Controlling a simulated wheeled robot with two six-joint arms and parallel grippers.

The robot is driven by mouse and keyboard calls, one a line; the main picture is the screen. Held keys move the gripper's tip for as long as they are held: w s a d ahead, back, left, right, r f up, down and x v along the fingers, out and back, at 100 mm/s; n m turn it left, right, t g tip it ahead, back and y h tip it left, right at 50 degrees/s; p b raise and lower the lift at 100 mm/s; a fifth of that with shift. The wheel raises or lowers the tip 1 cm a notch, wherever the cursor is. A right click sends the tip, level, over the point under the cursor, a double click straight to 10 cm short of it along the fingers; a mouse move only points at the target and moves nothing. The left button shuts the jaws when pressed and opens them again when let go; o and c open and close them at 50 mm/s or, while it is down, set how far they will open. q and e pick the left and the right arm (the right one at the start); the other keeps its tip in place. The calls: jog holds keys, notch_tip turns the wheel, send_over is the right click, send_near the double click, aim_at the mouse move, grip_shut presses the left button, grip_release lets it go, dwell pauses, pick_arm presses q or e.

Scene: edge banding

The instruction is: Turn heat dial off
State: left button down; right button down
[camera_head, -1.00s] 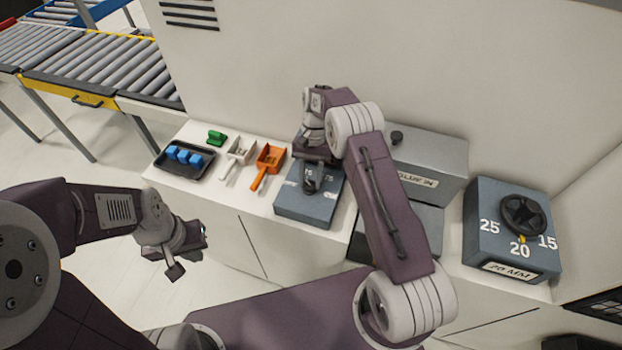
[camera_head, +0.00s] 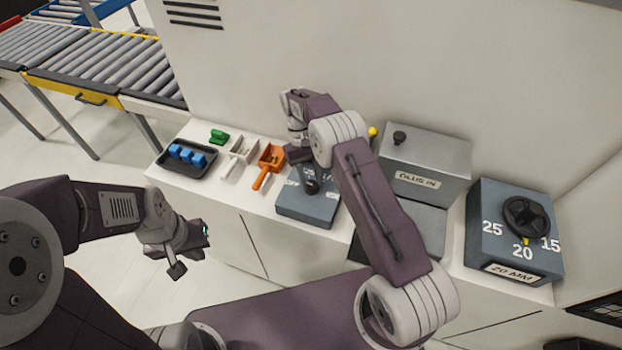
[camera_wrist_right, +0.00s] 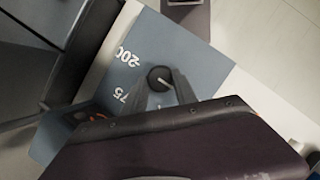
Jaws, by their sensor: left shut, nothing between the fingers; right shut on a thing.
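The heat dial is a small dark knob (camera_head: 311,187) on a blue-grey box (camera_head: 305,210) with white numbers. In the right wrist view the round knob (camera_wrist_right: 160,78) has a light pointer line, with 200 and 75 printed on the box top (camera_wrist_right: 190,50). My right gripper (camera_head: 309,176) is shut on the knob, its fingers on either side of it in the right wrist view. Part of the scale is hidden by my gripper. My left gripper (camera_head: 190,254) is shut and empty in front of the counter.
Further right is a blue-grey 20 MM box (camera_head: 485,255) with a black handwheel (camera_head: 527,217).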

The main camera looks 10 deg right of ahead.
jog(key=shift+w+r, duration=0.1)
dwell(0.3)
jog(key=c, duration=1)
grip_release()
jog(key=shift+o, duration=0.2)
